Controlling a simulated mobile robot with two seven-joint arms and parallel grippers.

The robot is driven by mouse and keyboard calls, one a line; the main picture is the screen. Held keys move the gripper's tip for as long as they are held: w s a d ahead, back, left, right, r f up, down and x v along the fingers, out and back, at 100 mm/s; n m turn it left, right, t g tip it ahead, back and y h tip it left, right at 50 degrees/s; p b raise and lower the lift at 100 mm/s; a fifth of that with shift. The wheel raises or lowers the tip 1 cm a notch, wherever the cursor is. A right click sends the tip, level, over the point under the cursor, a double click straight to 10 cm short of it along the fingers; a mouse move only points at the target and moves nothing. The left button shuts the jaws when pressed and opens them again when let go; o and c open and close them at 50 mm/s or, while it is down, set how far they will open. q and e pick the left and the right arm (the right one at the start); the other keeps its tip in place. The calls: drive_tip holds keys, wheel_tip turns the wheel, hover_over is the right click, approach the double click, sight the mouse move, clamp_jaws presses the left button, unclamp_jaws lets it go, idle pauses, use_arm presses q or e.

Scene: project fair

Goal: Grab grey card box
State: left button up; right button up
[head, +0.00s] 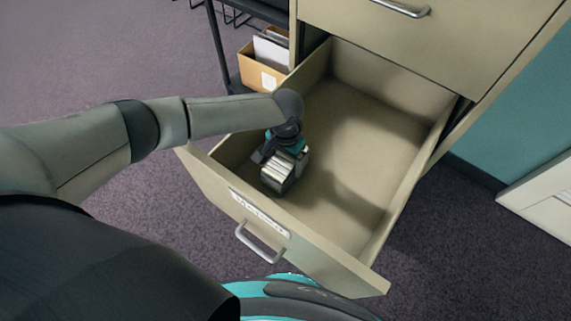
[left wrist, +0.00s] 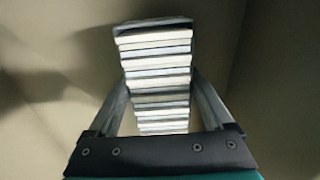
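The grey card box (head: 276,178) is in the open drawer, near its front left corner. It looks like a small grey case with a stack of pale, layered card edges. My left gripper (head: 281,160) reaches down into the drawer over it. In the left wrist view, the card box (left wrist: 155,62) lies between the two fingers of my left gripper (left wrist: 158,82), and their tips meet its sides. The gripper is shut on it. Whether the box touches the drawer floor is hard to tell. My right gripper is not in view.
The beige drawer (head: 345,185) is pulled out, its floor otherwise bare. Its front has a label and a metal handle (head: 262,243). A closed drawer (head: 445,45) is above. A cardboard box (head: 262,72) with papers stands on a dark shelf at the back left.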

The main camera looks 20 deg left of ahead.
use_arm(q)
drive_tip(key=c, duration=1)
drive_tip(key=shift+c, duration=0.6)
drive_tip(key=shift+r, duration=0.15)
